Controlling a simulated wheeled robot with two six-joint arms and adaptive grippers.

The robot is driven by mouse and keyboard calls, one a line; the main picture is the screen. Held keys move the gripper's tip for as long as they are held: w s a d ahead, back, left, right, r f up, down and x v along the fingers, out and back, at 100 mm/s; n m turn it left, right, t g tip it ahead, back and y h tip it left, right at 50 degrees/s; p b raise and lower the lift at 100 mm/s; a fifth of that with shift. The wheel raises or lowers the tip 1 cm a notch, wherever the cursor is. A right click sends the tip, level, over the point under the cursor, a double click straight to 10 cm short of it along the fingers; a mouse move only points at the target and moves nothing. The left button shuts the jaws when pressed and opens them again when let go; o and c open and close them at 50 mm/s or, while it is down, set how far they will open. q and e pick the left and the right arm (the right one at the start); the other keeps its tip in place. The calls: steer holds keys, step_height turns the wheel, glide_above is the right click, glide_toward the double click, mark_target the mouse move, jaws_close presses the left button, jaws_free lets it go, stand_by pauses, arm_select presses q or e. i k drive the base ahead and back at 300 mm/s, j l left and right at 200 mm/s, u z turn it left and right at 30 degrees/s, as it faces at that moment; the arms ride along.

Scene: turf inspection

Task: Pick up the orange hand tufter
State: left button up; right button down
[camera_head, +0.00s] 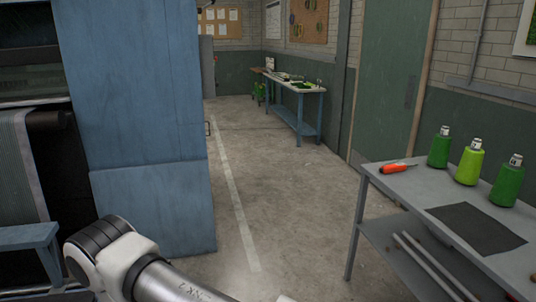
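The orange hand tufter (396,169) lies on the grey metal table (391,184) at the right, near its far left corner. It has an orange body, with a thin darker tip pointing right. It lies apart from the green bottles beside it. Part of one of my arms shows at the bottom left, well away from the tufter. Neither of my grippers is in view.
Several green bottles, one of them lighter (468,164), and a dark mat (477,228) are on the table. Pale rods (432,266) lie on its lower shelf. A blue machine (150,120) stands left. The concrete floor (290,205) between is clear. A workbench (296,87) stands far back.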

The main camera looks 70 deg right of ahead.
mark_target(398, 166)
steer(key=z, duration=3)
steer(key=i+j+z, duration=0.1)
steer(key=z, duration=0.4)
steer(key=i+j+z, duration=0.2)
steer(key=z, duration=0.3)
